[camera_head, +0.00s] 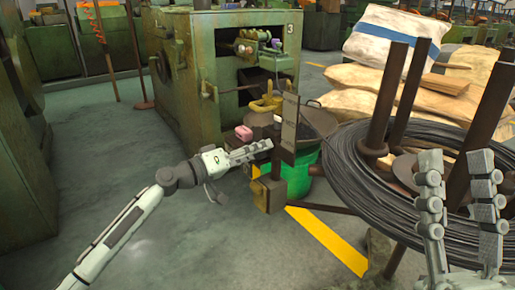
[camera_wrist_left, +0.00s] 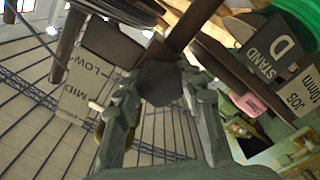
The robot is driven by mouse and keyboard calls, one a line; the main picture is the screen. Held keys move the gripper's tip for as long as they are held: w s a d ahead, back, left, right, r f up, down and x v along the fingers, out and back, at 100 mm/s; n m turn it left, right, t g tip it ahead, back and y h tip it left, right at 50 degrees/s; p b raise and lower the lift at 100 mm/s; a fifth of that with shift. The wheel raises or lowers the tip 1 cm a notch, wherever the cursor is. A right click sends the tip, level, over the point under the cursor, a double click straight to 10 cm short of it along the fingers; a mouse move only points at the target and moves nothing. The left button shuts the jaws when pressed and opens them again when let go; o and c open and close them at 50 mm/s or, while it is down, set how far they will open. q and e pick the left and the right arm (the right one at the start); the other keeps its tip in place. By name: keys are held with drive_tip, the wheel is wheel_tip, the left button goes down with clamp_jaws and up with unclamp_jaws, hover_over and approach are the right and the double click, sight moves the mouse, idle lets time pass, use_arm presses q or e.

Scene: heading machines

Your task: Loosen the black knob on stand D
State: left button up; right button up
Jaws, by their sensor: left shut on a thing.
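The black knob (camera_wrist_left: 162,84) shows in the left wrist view as a dark, many-sided piece at the end of a brown bar. My left gripper (camera_wrist_left: 160,92) has a finger on each side of it and is shut on it. In the head view my left gripper (camera_head: 262,148) reaches the brown post of the stand, and its fingers hide the knob. A sign reading "STAND D" (camera_wrist_left: 268,55) is at the upper right of the wrist view. My right gripper (camera_head: 459,200) is open and empty, in front of the wire coil.
A plate marked "LOW" and "MID" (camera_wrist_left: 92,75) is beside the knob. A green bucket (camera_head: 298,177) stands behind the post. A large black wire coil (camera_head: 350,190) with brown posts lies right. A green machine (camera_head: 190,70) stands behind. The floor at left is clear.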

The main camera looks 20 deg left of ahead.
use_arm(q)
drive_tip(key=shift+r+n+p, duration=0.15)
drive_tip(key=shift+n+p, duration=0.25)
drive_tip(key=shift+n, duration=0.6)
drive_tip(key=n+p, duration=0.1)
drive_tip(key=n, duration=0.2)
drive_tip(key=shift+p, duration=0.3)
drive_tip(key=shift+a+n+p, duration=0.1)
drive_tip(key=shift+n+p, duration=0.45)
drive_tip(key=shift+n, duration=0.75)
use_arm(e)
drive_tip(key=w+a+f+g+h, duration=0.1)
drive_tip(key=w+a+f+g, duration=0.2)
drive_tip(key=f+g, duration=0.3)
drive_tip(key=shift+w, duration=0.5)
use_arm(q)
drive_tip(key=o, duration=1.2)
drive_tip(key=v, duration=1.2)
